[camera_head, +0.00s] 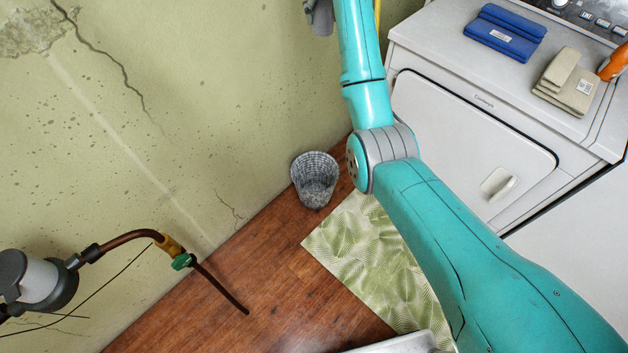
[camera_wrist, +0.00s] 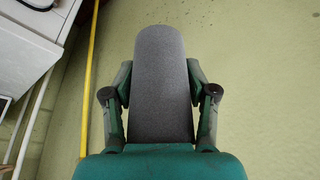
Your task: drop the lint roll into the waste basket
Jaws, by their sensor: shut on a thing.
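In the wrist view a grey, rounded, elongated thing, which looks like the lint roll (camera_wrist: 161,85), stands between the two fingers of my gripper (camera_wrist: 161,95). The gripper is shut on it. In the head view the arm reaches up to the top edge, and a grey piece at the top, the gripper end or the roll, is only partly in view. The waste basket (camera_head: 315,178) is a grey woven one on the floor against the wall, left of my arm. The basket is not in the wrist view.
A white dryer (camera_head: 470,120) stands at the right, with folded blue cloths (camera_head: 505,34), beige cloths (camera_head: 568,80) and an orange item (camera_head: 614,62) on top. A green leaf-patterned mat (camera_head: 365,260) lies on the wooden floor. A pipe with a valve (camera_head: 182,260) juts out at lower left. A yellow pipe (camera_wrist: 88,80) runs along the wall.

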